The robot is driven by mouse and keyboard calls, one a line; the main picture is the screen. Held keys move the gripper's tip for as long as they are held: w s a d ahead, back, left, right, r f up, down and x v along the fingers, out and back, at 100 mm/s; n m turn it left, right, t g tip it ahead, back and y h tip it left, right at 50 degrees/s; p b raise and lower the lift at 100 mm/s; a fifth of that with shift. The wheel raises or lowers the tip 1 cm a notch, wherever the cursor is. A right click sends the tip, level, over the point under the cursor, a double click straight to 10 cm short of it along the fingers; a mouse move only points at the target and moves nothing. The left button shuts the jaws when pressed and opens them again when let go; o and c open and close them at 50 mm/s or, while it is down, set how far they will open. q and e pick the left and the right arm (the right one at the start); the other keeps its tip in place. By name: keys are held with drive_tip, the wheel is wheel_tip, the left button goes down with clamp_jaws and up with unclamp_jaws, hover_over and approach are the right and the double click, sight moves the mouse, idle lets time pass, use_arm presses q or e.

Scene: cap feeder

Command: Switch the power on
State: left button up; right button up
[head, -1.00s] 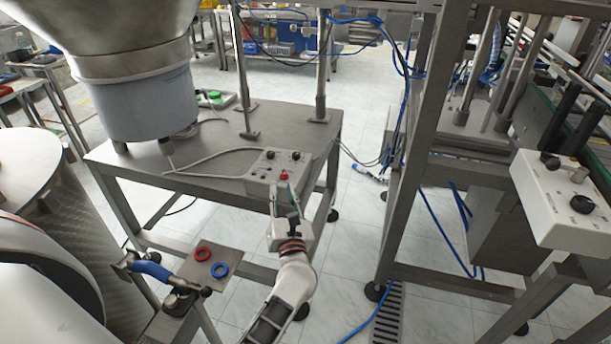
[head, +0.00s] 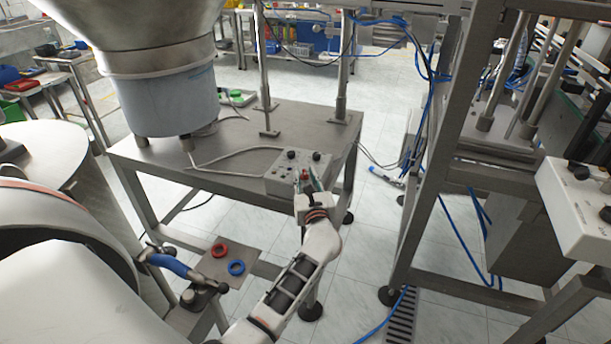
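A small light-grey control box (head: 284,166) sits at the front right corner of the steel table. It has two black knobs (head: 291,154) on its upper face and a red knob or switch (head: 304,174) on its front. My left gripper (head: 308,180) is at the front of the box, its fingers apart on either side of the red part. Whether the fingers touch it cannot be told. The markings on the box are too small to read. My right gripper is not in view.
A steel table (head: 150,155) carries a large hopper bowl (head: 160,90) and a grey cable. A small stand (head: 232,256) below holds a red ring (head: 219,250) and a blue ring (head: 236,267). A steel frame and another white control box (head: 585,215) are at right.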

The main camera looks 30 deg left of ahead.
use_arm(q)
drive_tip(key=shift+w, duration=0.1)
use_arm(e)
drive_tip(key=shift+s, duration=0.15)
use_arm(q)
clamp_jaws()
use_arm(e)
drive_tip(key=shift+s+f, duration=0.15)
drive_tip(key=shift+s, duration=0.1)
